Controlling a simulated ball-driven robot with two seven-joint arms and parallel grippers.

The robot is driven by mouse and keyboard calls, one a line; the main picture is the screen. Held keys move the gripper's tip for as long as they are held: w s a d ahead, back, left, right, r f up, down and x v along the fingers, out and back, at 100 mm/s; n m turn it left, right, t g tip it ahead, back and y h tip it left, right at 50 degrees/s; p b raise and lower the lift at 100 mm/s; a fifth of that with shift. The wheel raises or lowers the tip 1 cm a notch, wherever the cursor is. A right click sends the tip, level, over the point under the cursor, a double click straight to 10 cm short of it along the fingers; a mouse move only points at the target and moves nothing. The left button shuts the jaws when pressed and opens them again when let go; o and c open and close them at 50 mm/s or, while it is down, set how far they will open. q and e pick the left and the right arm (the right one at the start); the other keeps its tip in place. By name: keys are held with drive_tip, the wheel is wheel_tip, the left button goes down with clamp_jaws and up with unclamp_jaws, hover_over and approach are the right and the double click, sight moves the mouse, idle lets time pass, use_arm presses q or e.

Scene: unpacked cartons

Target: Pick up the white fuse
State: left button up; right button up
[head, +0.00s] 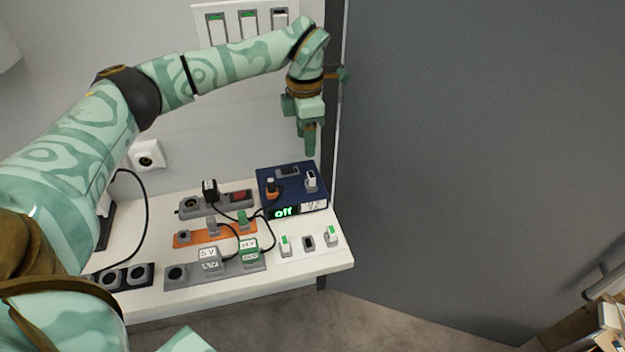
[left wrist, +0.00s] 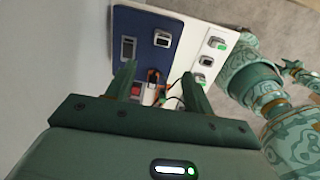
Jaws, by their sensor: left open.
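A small white fuse (head: 311,180) stands upright at the right side of the dark blue box (head: 266,203). In the left wrist view the white fuse (left wrist: 163,39) sits on the blue face, beyond the fingertips. My left gripper (head: 310,153) hangs fingers-down above the back of the blue box, apart from the fuse. In the left wrist view its two fingers (left wrist: 158,72) are spread with nothing held between them. My right gripper cannot be made out in either view.
The box shows "off" on a green display (head: 284,212) and holds an orange-and-black plug (head: 272,188). White blocks with green tops (head: 285,245) stand on the white table (head: 315,262). A wall panel (head: 232,41) is behind my arm.

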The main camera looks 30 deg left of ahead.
use_arm(q)
hover_over(311, 174)
drive_tip(key=f, duration=0.3)
drive_tip(key=f+b, duration=0.1)
drive_tip(key=f, duration=0.1)
drive_tip(key=shift+w+a, duration=0.15)
drive_tip(key=shift+w, duration=0.15)
drive_tip(key=shift+f, duration=0.55)
drive_tip(key=shift+s+f, duration=0.2)
drive_tip(key=f+b, duration=0.1)
drive_tip(key=f, duration=0.1)
drive_tip(key=f+b, duration=0.1)
drive_tip(key=f, duration=0.1)
drive_tip(key=shift+s+d+f, duration=0.1)
drive_tip(key=shift+d, duration=0.1)
drive_tip(key=shift+f, duration=0.35)
drive_tip(key=shift+r, duration=0.2)
use_arm(e)
drive_tip(key=f, duration=0.3)
drive_tip(key=shift+s+d+f, duration=0.1)
drive_tip(key=shift+s+f, duration=0.15)
drive_tip(key=shift+s, duration=0.1)
use_arm(q)
clamp_jaws()
